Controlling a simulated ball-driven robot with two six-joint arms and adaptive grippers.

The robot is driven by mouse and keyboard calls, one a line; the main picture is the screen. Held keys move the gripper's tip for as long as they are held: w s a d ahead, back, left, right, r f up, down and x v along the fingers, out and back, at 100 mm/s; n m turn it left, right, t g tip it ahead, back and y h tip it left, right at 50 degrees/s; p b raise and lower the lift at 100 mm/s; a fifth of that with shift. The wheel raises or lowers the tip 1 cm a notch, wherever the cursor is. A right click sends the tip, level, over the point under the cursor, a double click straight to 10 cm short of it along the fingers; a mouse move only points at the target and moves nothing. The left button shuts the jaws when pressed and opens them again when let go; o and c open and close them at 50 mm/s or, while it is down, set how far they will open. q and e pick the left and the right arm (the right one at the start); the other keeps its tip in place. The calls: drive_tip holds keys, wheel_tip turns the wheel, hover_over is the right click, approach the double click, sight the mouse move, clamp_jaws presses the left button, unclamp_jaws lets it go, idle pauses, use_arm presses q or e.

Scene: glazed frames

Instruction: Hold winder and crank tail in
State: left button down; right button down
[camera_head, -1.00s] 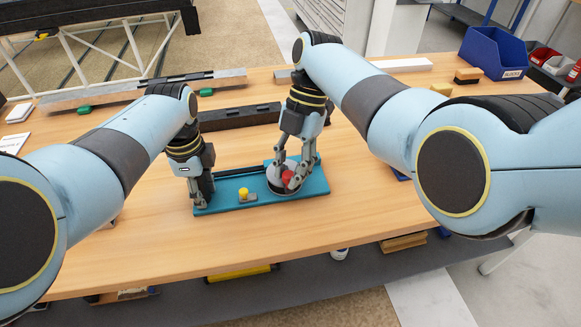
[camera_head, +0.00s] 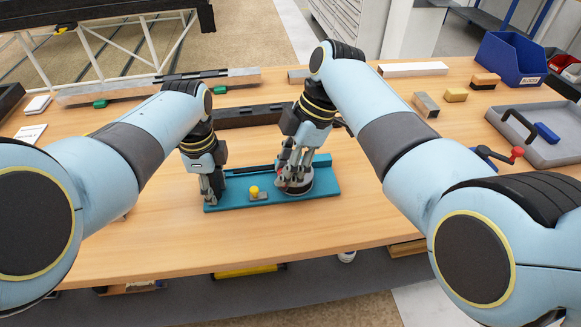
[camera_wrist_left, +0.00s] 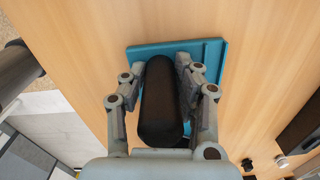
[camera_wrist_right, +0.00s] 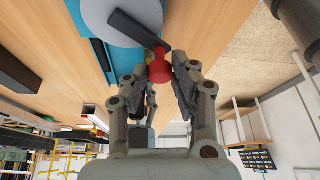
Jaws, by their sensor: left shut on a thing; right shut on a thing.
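The winder is a teal base board (camera_head: 325,180) with a grey drum (camera_head: 305,190) at its right end. A black crank arm (camera_wrist_right: 135,30) with a red knob (camera_wrist_right: 158,68) sits on the drum. My left gripper (camera_head: 212,194) is shut around an upright black grip (camera_wrist_left: 160,105) at the board's left end. My right gripper (camera_head: 287,178) is shut on the red knob, mostly hidden by its fingers in the head view. A dark strip (camera_head: 240,170), perhaps the tail, runs along the board's back edge toward the drum. A yellow knob (camera_head: 254,191) stands at the board's front.
A long black bar (camera_head: 245,116) lies behind the winder. A grey tray (camera_head: 555,155) and a red-knobbed crank (camera_head: 515,155) are at the right. A blue bin (camera_head: 508,58) and small blocks (camera_head: 455,95) stand back right. The table front is clear.

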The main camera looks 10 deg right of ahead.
drive_tip(key=shift+w+a+m, duration=0.1)
drive_tip(key=shift+a+m, duration=0.05)
drive_tip(key=shift+m, duration=0.15)
drive_tip(key=c, duration=1.1)
unclamp_jaws()
drive_tip(key=v, duration=1.2)
